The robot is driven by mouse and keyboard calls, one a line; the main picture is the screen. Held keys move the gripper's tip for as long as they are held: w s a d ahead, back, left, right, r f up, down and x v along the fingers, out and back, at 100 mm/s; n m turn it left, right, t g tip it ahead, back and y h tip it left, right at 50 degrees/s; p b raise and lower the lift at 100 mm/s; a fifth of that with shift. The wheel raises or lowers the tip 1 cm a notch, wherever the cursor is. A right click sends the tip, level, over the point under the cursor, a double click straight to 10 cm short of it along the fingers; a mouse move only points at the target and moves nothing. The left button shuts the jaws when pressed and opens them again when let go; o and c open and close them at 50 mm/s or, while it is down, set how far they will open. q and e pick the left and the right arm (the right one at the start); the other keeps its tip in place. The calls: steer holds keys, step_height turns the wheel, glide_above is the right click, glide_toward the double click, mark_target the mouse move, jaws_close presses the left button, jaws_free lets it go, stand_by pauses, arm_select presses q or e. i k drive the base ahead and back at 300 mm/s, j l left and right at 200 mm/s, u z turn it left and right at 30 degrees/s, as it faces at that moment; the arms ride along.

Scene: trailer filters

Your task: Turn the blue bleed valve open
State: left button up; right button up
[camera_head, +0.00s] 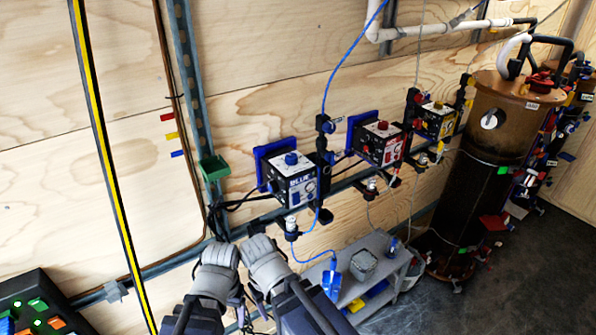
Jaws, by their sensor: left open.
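A box labelled BLUE (297,186) is mounted on the plywood wall, with a round blue knob (291,158) on its top. I cannot tell from this view whether that knob is the bleed valve, or how far it is turned. A small blue fitting (328,126) sits on the upright beside the box, with a blue line running up from it. A clear and white fitting (292,224) hangs below the box. My left gripper (240,252) is open and empty, with its grey fingers below and left of the box, apart from it. My right gripper is not in view.
A red-knobbed box (380,143) and a yellow box (436,120) follow to the right. A brown cylinder (497,150) stands farther right. A green holder (214,168) is left of the blue box. Blue tubing hangs near the gripper.

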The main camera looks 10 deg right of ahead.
mark_target(330, 158)
steer(key=l, duration=2.45)
steer(key=l+u, duration=0.15)
steer(key=u, duration=1.05)
steer(key=k+j, duration=0.05)
